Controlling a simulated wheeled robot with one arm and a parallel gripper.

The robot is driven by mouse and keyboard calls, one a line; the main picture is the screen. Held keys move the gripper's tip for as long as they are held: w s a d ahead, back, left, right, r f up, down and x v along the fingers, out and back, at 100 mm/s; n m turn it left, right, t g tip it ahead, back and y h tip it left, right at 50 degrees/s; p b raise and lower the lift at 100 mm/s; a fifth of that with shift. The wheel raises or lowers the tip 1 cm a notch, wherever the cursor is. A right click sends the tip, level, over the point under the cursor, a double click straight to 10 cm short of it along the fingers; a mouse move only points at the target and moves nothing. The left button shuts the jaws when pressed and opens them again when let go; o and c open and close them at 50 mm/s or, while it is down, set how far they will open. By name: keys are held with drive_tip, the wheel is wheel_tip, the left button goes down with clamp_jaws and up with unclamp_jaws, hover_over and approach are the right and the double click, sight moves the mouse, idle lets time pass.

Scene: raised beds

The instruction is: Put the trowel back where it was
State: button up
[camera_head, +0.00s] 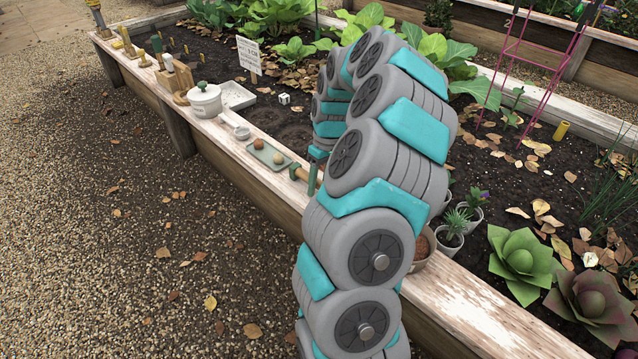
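My grey and teal arm curves over the bed edge, and its end points down at the plank ledge. My gripper (314,175) is only partly seen, as a narrow dark green piece below a teal block. A short wooden handle (297,173) lies at the gripper, over the ledge, and sticks out to its left; it may be the trowel's handle. The rest of that tool is hidden behind my arm. I cannot tell whether the fingers are closed on it or merely beside it.
Potted plants (452,228) stand right of my arm. Gravel lies left.

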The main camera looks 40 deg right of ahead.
drive_tip(key=shift+o, duration=0.7)
wheel_tip(320, 180, up, 12)
drive_tip(key=d, duration=0.2)
drive_tip(key=s+a+r+n, duration=0.1)
drive_tip(key=s+a+r, duration=0.1)
drive_tip(key=a, duration=0.6)
drive_tip(key=s+a+r, duration=0.2)
drive_tip(key=s+a, duration=0.1)
drive_tip(key=a, duration=0.4)
drive_tip(key=s+a+r+n, duration=0.1)
drive_tip(key=s+a+r, duration=0.1)
drive_tip(key=a, duration=0.6)
drive_tip(key=s+a+f+m, duration=0.1)
drive_tip(key=s+a+f, duration=0.1)
drive_tip(key=s, duration=0.4)
drive_tip(key=s+a+f+m+g+h, duration=0.1)
drive_tip(key=s+a, duration=0.2)
drive_tip(key=s, duration=0.4)
drive_tip(key=s+a+f+h, duration=0.1)
drive_tip(key=s+a+f, duration=0.1)
drive_tip(key=s, duration=0.5)
drive_tip(key=shift+a+f+m+g, duration=0.3)
drive_tip(key=shift+f+m, duration=0.05)
drive_tip(key=shift+m, duration=0.05)
